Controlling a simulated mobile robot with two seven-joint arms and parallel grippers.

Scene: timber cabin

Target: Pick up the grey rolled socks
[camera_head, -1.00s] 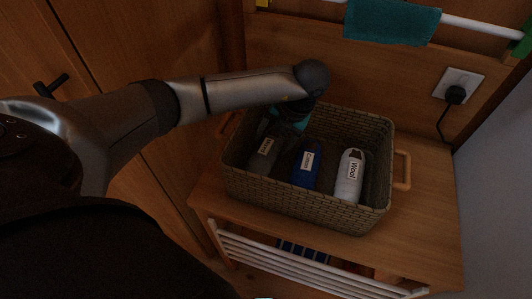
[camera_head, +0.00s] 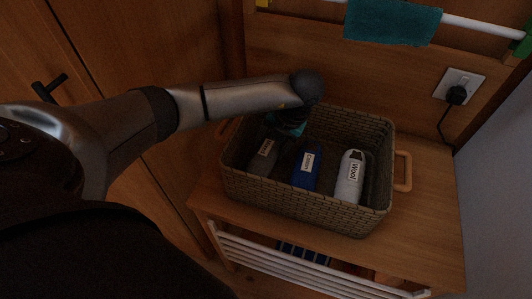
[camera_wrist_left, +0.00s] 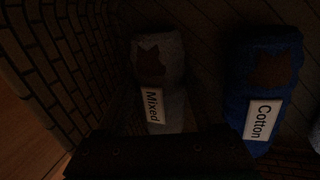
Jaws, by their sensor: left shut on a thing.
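The grey rolled socks (camera_head: 262,160), with a white "Mixed" label, stand at the left end of a woven basket (camera_head: 292,203). They also show in the left wrist view (camera_wrist_left: 174,78), label towards the camera. My left gripper (camera_head: 275,134) reaches down into the basket from behind and is shut on the grey socks. Its dark body covers their lower part in the left wrist view, and its fingertips are hard to make out in the dark. My right gripper is not in view.
Blue "Cotton" socks (camera_head: 306,168) and white "Wool" socks (camera_head: 350,177) stand to the right in the basket. The basket is on a wooden stand (camera_head: 425,205) with a white rail below. A teal towel (camera_head: 392,22) hangs behind; a plugged socket (camera_head: 459,88) is at right.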

